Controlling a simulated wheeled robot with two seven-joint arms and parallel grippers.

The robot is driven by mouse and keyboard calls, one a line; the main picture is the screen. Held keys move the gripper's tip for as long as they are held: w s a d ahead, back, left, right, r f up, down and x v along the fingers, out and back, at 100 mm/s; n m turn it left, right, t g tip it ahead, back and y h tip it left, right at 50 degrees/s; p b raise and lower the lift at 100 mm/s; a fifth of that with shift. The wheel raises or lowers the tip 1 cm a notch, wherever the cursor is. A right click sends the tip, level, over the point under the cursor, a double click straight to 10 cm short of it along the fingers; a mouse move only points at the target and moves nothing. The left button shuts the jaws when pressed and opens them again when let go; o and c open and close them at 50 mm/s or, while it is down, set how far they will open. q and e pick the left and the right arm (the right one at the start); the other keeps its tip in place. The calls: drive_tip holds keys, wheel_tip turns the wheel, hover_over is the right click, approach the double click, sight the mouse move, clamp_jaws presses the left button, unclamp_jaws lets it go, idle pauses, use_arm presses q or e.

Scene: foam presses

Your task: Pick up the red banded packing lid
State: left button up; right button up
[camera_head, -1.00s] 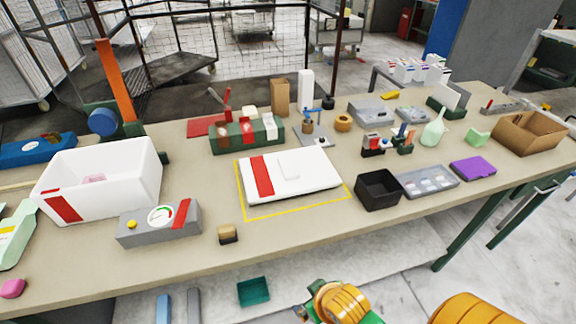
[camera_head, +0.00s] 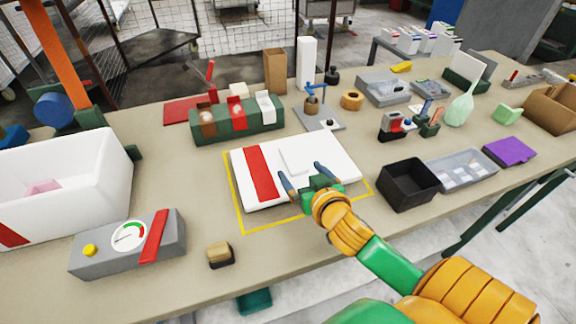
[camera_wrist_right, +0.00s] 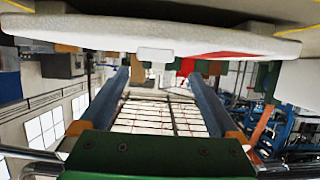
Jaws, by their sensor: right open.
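The packing lid (camera_head: 330,151) is a flat white slab with a red band (camera_head: 261,172) across its left part and a small raised block (camera_head: 294,161) on top. It lies on the table inside a yellow outline. My right gripper (camera_head: 303,177) is open and empty, at the lid's front edge in the head view, its fingers (camera_wrist_right: 166,95) spread apart. In the right wrist view the lid's edge (camera_wrist_right: 130,38) spans the top of the picture, beyond the fingertips. I cannot tell whether the fingers touch the lid. My left gripper is not in view.
A black bin (camera_head: 408,184) stands close right of the lid. A grey gauge box (camera_head: 128,243) and a small brush-like block (camera_head: 220,254) lie at front left. A green rack (camera_head: 237,120) stands behind. A white bin (camera_head: 70,185) with a red stripe is at left.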

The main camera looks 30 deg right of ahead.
sight(294, 159)
drive_tip(key=shift+w+d+f, duration=0.15)
drive_tip(key=shift+w+d, duration=0.05)
drive_tip(key=shift+w, duration=0.35)
drive_tip(key=x, duration=0.3)
drive_tip(key=p+x, duration=0.1)
drive_tip(key=x, duration=0.1)
drive_tip(key=shift+w+d+f, duration=0.15)
drive_tip(key=shift+w+d, duration=0.05)
drive_tip(key=shift+d, duration=0.2)
drive_tip(key=shift+s, duration=0.1)
drive_tip(key=shift+c, duration=0.8)
drive_tip(key=c, duration=1.3)
